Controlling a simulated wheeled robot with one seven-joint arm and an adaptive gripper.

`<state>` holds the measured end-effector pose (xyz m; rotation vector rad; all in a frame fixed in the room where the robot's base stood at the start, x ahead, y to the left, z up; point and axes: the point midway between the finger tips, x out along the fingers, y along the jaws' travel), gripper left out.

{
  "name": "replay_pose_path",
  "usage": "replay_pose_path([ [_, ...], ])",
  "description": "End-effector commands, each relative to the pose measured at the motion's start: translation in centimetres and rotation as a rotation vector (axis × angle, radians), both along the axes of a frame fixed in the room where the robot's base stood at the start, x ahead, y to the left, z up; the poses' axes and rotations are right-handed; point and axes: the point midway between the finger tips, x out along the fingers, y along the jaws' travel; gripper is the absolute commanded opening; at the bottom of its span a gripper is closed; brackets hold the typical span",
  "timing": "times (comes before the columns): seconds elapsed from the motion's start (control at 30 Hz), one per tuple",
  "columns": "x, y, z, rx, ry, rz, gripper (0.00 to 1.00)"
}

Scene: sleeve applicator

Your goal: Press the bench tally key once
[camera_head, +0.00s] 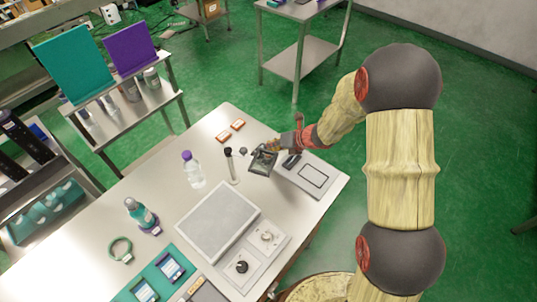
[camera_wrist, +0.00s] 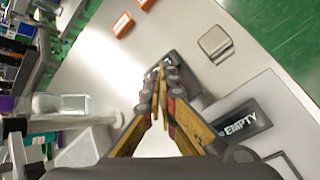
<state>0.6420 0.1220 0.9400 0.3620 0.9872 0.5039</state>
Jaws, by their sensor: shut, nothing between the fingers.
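A dark boxy device (camera_head: 262,163), which may be the bench tally, sits on the pale bench near its far right part. It also shows in the wrist view (camera_wrist: 187,80), partly hidden behind my fingers; its key cannot be made out clearly. My gripper (camera_head: 273,147) is shut and empty, with its fingertips over or right at this device. In the wrist view the fingertips (camera_wrist: 160,72) meet in front of the device's upper end. Whether they touch it cannot be told.
A dark plate reading "EMPTY" (camera_wrist: 243,120) lies right of my fingers in the wrist view. A small grey block (camera_wrist: 215,43) and orange pieces (camera_head: 230,131) lie nearby. A purple-capped bottle (camera_head: 193,172), a black-topped tube (camera_head: 230,166) and a grey platform (camera_head: 217,222) stand on the bench.

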Motion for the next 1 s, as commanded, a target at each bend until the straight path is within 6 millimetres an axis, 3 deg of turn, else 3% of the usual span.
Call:
replay_pose_path([
  [1.0, 0.0, 0.0, -1.2, 0.0, 0.0, 0.0, 0.0],
])
